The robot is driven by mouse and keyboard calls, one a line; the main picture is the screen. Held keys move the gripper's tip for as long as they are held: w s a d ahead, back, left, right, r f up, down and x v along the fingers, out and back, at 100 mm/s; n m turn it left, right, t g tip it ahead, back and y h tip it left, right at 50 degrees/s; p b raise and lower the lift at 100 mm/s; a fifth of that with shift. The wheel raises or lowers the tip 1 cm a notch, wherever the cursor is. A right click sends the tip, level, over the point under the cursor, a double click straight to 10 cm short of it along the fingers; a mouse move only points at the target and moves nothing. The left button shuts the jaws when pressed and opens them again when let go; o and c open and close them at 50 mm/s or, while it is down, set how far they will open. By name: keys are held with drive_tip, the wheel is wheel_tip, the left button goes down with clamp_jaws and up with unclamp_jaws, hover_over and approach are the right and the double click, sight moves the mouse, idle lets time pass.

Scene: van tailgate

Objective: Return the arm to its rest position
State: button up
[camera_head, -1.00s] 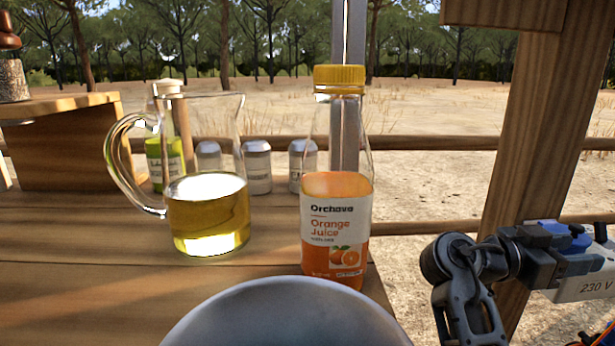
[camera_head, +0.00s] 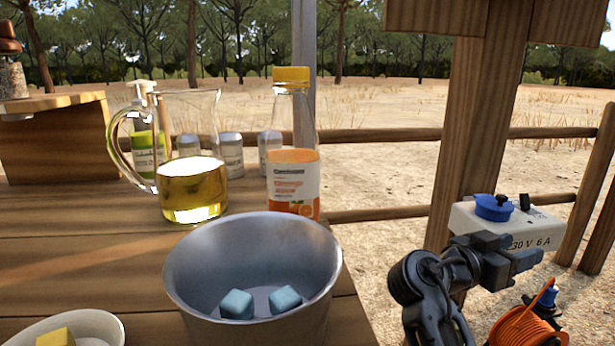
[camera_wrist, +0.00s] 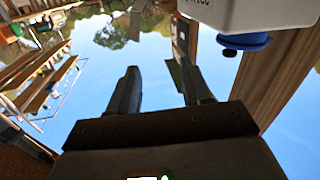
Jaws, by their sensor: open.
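My arm is folded at the lower right of the head view, beside the table and clear of it. My gripper (camera_wrist: 158,72) shows in the wrist view with its two dark fingers apart and nothing between them. Sky and trees lie behind the fingers. In the head view the end of my arm is in front of a white box marked 230 V 6 A (camera_head: 467,218), so I cannot tell their exact gap there. A white box with a blue cap (camera_wrist: 245,42) is close to the right of the fingers in the wrist view.
A metal bowl (camera_head: 185,275) holds two blue cubes (camera_head: 285,299). An orange juice bottle (camera_head: 293,185) and a glass jug (camera_head: 193,195) stand behind it. A small dish (camera_head: 105,328) holds a yellow block. A wooden post (camera_head: 462,140) and an orange cable reel (camera_head: 525,332) are at right.

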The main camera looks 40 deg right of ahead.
drive_tip(key=w+a+f+n+t+y, duration=0.3)
drive_tip(key=a+f+n+t+y, duration=0.1)
drive_tip(key=a+f+n+t, duration=0.9)
drive_tip(key=s+a+f+n+t+y, duration=0.3)
drive_tip(key=s+a+n+y, duration=0.1)
drive_tip(key=a, duration=0.4)
drive_tip(key=s+a+f+n+t+y, duration=0.3)
drive_tip(key=a+n+y, duration=0.15)
drive_tip(key=a, duration=0.25)
drive_tip(key=s+a+r+t+y, duration=0.3)
drive_tip(key=s+a+r+y, duration=0.1)
drive_tip(key=s+a+r, duration=0.5)
wheel_tip(320, 180, up, 24)
drive_tip(key=d+p, duration=0.1)
drive_tip(key=p, duration=2.3)
drive_tip(key=shift+s+p, duration=0.35)
drive_tip(key=shift+s, duration=0.1)
drive_tip(key=shift+d, duration=0.1)
